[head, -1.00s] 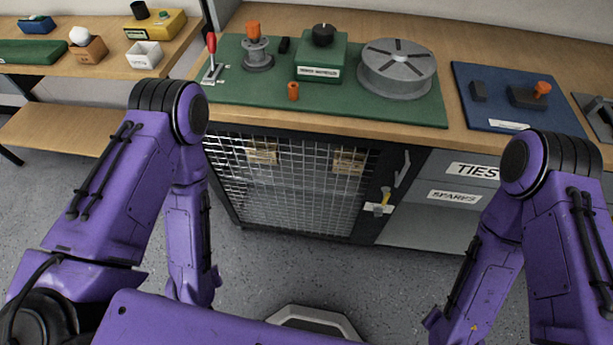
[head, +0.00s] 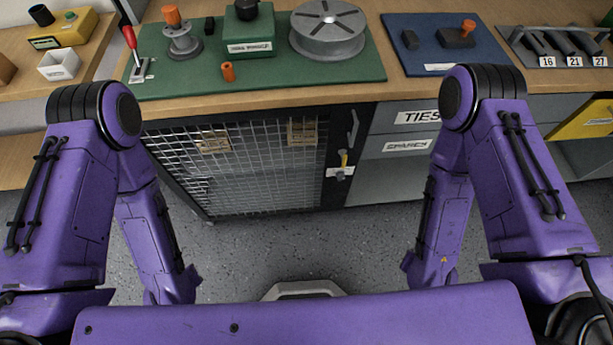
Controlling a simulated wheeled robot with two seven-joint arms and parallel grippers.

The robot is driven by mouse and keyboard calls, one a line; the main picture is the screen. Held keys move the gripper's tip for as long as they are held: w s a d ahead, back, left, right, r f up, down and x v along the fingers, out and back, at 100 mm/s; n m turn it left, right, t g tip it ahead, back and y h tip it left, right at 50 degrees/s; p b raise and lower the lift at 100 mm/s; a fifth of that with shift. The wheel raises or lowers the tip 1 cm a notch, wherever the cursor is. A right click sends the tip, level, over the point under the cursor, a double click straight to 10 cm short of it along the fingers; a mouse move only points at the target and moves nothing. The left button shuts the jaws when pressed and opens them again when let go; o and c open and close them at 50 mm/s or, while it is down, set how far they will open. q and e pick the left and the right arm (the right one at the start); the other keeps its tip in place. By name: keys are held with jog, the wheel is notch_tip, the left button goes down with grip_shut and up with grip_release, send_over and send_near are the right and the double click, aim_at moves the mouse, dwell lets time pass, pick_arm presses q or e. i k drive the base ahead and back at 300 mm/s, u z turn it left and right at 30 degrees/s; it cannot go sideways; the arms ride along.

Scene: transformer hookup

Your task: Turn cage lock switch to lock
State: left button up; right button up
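The cage (head: 245,165) is a dark-framed wire mesh door under the workbench, and it looks closed. The cage lock switch (head: 342,165) is a small yellow lever on a pale plate at the right side of the cage door. The lever stands roughly upright. My two arms hang down at the left and right of the view, both well short of the cage. Neither gripper shows; their fingers are hidden below or behind my arm links.
The wooden bench top carries a green mat (head: 190,84) with a red lever (head: 129,38), a reel (head: 327,30) and an orange cap (head: 228,71). A blue mat (head: 400,32) lies to the right. Drawers (head: 405,145) marked TIES and SPARES adjoin the cage. Grey floor lies clear in front.

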aim_at(340, 175)
jog(key=u, duration=2.05)
jog(key=k, duration=0.65)
jog(key=z, duration=0.95)
